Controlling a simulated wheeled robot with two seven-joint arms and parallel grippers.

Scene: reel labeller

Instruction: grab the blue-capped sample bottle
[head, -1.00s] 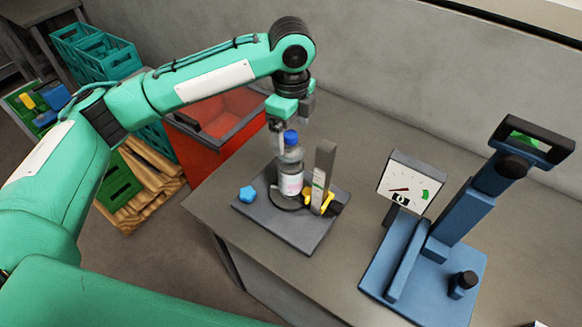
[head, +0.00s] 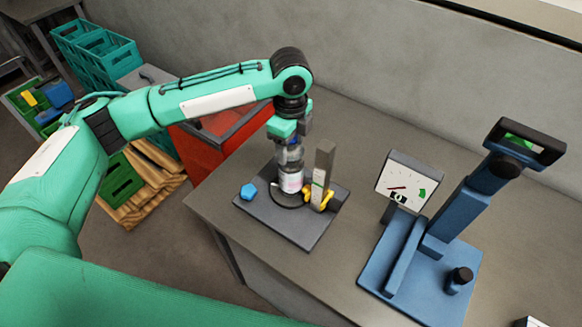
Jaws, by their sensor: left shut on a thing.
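The sample bottle (head: 290,181) is clear with a white and pink label and stands upright on a dark plate (head: 307,231), on a round black seat. Its blue cap is hidden behind my gripper. My left gripper (head: 289,150) points down from above and is shut on the upper part of the bottle. My right gripper is not in view.
A grey upright post with yellow clips (head: 324,170) stands close right of the bottle. A blue knob (head: 248,191) sits on the plate's left. A blue stand (head: 425,265) with a dial gauge (head: 406,185) is at right. A red bin (head: 197,152) stands behind left.

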